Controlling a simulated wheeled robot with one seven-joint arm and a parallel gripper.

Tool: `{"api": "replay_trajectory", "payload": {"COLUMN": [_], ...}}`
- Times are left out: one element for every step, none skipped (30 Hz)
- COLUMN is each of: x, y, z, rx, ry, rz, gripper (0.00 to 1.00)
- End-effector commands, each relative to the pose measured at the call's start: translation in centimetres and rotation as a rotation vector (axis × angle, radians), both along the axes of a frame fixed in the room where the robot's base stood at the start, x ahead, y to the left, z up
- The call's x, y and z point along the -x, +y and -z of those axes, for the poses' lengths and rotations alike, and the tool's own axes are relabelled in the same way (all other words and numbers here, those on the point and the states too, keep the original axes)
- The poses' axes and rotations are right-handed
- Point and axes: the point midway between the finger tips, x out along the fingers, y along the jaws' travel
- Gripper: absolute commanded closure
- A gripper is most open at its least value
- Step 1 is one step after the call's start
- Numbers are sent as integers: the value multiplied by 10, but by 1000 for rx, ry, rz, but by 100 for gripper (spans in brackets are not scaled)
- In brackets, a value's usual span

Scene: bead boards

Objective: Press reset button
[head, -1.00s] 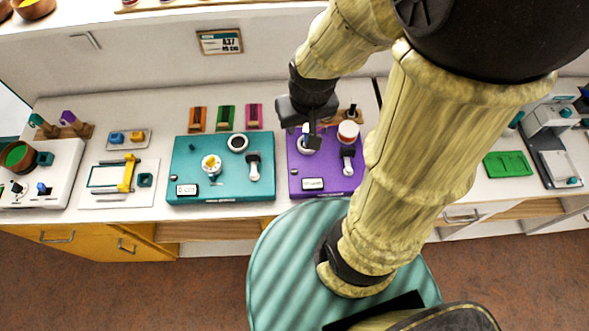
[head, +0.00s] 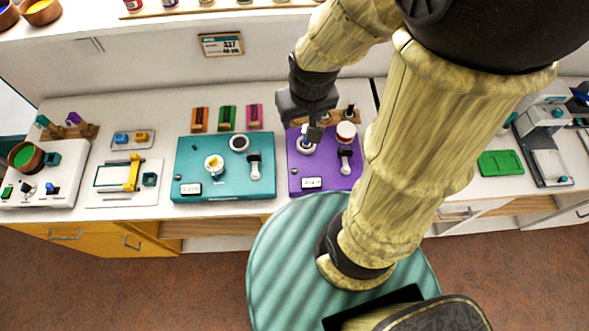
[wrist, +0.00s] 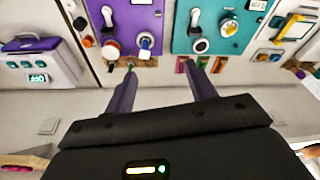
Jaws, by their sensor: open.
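A purple board (head: 340,183) carries a small display (head: 312,184), a white-and-red knob (head: 346,131), a white-handled lever (head: 345,160) and a blue-topped peg in a white ring (head: 306,146). A teal board (head: 222,190) to its left has a display (head: 190,189), a yellow-centred dial (head: 214,163) and a lever (head: 255,168). I cannot tell which small part is the reset button. My gripper (head: 315,133) is over the back of the purple board, hiding part of it. In the wrist view its fingers (wrist: 163,82) are apart and empty, with both boards beyond them.
Orange, green and pink blocks (head: 227,118) stand behind the teal board. A white board with a yellow slider (head: 134,175) lies left. A green tray (head: 501,163) and a grey machine (head: 541,125) are right. My arm hides the counter between.

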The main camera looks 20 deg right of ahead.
Motion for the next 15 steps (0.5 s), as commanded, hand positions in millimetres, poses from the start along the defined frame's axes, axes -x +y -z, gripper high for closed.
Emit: {"api": "replay_trajectory", "payload": {"x": [0,0,0,0,0,0,0,0,0,0,0,0,0,0,0], "y": [0,0,0,0,0,0,0,0,0,0,0,0,0,0,0], "z": [0,0,0,0,0,0,1,3,6,10,15,22,27,32,37], "rx": [0,0,0,0,0,0,0,0,0,0,0,0,0,0,0], "ry": [0,0,0,0,0,0,0,0,0,0,0,0,0,0,0], "rz": [0,0,0,0,0,0,0,0,0,0,0,0,0,0,0], "gripper": [44,44,44,44,44,50,56,62,70,76,82,90,95,100,100]}}
